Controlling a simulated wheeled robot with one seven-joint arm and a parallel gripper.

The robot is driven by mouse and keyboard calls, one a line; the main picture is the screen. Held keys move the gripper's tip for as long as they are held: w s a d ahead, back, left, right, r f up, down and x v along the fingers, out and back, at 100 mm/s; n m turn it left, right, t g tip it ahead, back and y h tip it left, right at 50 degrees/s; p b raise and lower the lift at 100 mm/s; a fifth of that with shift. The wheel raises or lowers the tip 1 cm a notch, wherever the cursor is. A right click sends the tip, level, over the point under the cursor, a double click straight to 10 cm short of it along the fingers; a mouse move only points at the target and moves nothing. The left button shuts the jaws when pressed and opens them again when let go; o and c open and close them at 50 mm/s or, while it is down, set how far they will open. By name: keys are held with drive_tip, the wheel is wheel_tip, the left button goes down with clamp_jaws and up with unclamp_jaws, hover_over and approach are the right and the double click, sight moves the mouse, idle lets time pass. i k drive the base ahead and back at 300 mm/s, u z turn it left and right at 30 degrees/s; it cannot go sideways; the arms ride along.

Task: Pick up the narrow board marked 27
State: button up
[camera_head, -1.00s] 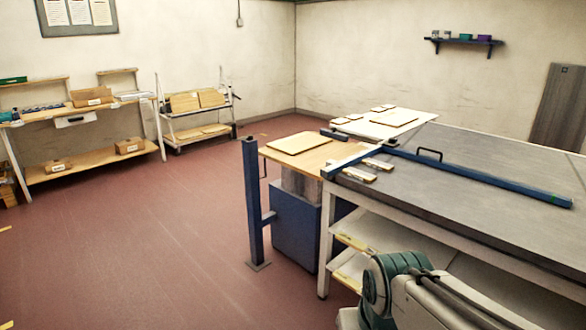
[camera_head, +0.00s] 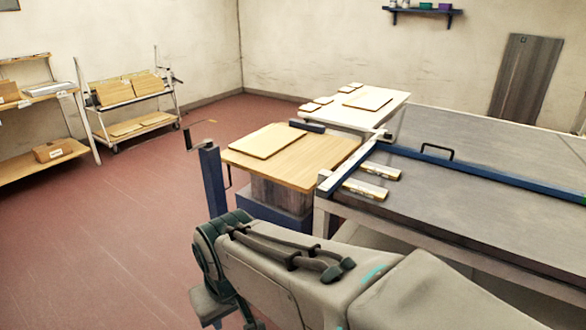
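I cannot read a 27 on any board. A flat wooden board (camera_head: 265,140) lies on the wooden top of a lift table. Another board (camera_head: 368,102) lies on a white table behind it, with several small pieces to its left. Two narrow pale pieces, a nearer one (camera_head: 365,189) and a farther one (camera_head: 381,171), lie at the left corner of the grey table. Several boards (camera_head: 115,92) stand on a trolley at the left. My arm crosses the lower middle of the view, but my gripper is not in view.
The grey table (camera_head: 470,205) fills the right side, with a blue bar (camera_head: 490,174) and black handle across it. A blue post (camera_head: 213,185) stands beside the lift table (camera_head: 325,165). A tall grey panel (camera_head: 527,78) leans on the wall. Red floor (camera_head: 110,220) is clear at left.

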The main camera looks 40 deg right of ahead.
sight(360, 188)
drive_tip(key=z, duration=0.45)
drive_tip(key=i, duration=1)
drive_tip(key=z, duration=1.5)
drive_tip(key=i, duration=0.5)
drive_tip(key=z, duration=0.45)
